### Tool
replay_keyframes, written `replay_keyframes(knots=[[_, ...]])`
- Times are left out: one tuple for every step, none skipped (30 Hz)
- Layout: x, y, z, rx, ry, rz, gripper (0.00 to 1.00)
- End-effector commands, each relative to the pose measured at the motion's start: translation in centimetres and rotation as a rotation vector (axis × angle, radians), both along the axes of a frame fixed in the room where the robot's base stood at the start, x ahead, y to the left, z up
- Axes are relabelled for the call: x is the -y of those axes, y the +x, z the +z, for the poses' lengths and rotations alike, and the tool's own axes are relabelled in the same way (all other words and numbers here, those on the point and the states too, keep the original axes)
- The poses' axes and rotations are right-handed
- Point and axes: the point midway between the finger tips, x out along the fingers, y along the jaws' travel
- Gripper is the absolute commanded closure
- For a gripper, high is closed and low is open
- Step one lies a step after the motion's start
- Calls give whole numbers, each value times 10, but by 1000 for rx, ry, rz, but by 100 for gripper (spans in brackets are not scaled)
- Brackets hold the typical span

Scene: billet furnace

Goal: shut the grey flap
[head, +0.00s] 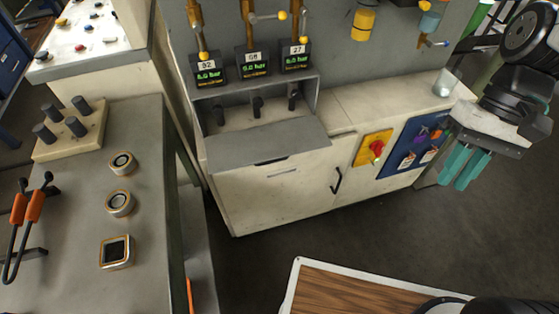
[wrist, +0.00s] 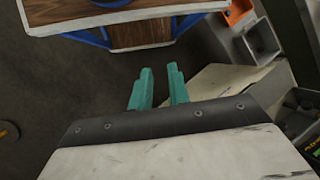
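The grey flap (head: 268,147) hangs open from the front of a grey box (head: 315,93) on the pale cabinet. It juts forward, tilted slightly down, and leaves the box front open. Several dark switches or levers (head: 258,106) show inside the box. My gripper (head: 464,168) is at the right of the head view, far from the flap, beyond the cabinet's right end. Its teal fingers stand apart with nothing between them. They also show in the wrist view (wrist: 160,88). The flap cannot be made out in the wrist view.
The cabinet front has a door handle (head: 337,181), a red knob on a yellow plate (head: 374,149) and a blue panel (head: 412,147). Gauges (head: 252,64) and lever valves stand above the box. A grey bench (head: 85,220) is at left. Dark floor (head: 390,235) is clear before the cabinet.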

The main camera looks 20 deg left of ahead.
Motion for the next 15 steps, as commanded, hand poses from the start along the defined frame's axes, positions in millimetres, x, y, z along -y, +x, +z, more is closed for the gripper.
replay_keyframes(knots=[[-10,6,-12,-62,30,13,82],[-17,10,-18,-94,53,19,82],[-26,14,-26,-136,86,27,82],[-33,17,-32,-168,111,33,82],[-39,20,-38,-197,137,41,82],[-49,25,-47,-237,174,50,82],[-56,27,-53,-266,203,56,82],[-63,31,-60,-294,234,60,82],[-73,34,-70,-329,277,67,82],[-81,37,-77,-355,310,71,82],[-88,39,-84,-381,343,74,82],[-98,43,-94,-409,392,78,82],[-105,46,-102,-431,429,79,82],[-113,49,-110,-451,467,81,82],[-123,52,-121,-475,519,80,82]])
